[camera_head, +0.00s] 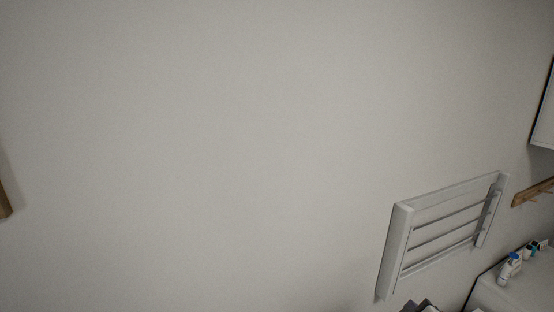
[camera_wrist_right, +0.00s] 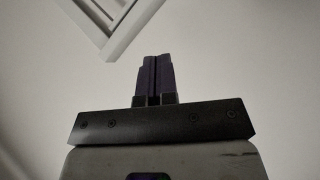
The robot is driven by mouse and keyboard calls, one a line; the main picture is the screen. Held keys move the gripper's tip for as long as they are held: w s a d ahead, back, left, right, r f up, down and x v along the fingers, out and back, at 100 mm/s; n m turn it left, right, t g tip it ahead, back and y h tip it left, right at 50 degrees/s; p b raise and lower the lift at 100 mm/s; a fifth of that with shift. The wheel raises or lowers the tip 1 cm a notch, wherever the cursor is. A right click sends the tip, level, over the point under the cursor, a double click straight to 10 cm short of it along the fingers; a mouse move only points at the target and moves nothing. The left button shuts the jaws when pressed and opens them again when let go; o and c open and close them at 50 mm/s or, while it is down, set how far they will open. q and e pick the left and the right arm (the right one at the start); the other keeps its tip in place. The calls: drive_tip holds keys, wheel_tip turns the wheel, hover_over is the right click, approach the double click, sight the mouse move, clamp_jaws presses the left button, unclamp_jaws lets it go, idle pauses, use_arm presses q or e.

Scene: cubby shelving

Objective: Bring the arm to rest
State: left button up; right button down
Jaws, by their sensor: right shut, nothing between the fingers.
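My right gripper (camera_wrist_right: 157,60) shows in the right wrist view. Its two dark fingers are together, with nothing between them. They point up in that picture, in front of a plain pale wall. In the head view only a small dark piece shows at the bottom edge, right of the middle, possibly part of my right gripper; too little of it shows to tell. My left gripper is not in either view.
A white slatted wall rack (camera_head: 398,250) hangs at the lower right. A white surface (camera_head: 490,296) beside it holds several small bottles (camera_head: 510,268). A wooden peg rail (camera_head: 530,193) is at the right edge. The wall (camera_head: 200,150) is otherwise mostly bare.

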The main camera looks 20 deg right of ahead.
drive_tip(key=s+a+f+g+y+p, duration=0.25)
drive_tip(key=s+a+f+y, duration=0.25)
drive_tip(key=s+a+f, duration=0.6)
drive_tip(key=s+a+f+m+g+y+p, duration=0.1)
drive_tip(key=s+a+f+g, duration=0.1)
drive_tip(key=s, duration=0.6)
drive_tip(key=s+a+f+m+g+y+p, duration=0.1)
drive_tip(key=s+a+f+m+g, duration=0.1)
drive_tip(key=s+a+f, duration=0.3)
drive_tip(key=s+f+g, duration=0.1)
drive_tip(key=s+f, duration=0.1)
drive_tip(key=s, duration=0.1)
drive_tip(key=shift+a+f+g+y+p, duration=0.25)
drive_tip(key=shift+a+g+y+p, duration=0.05)
drive_tip(key=shift+g, duration=0.05)
drive_tip(key=shift+s, duration=0.15)
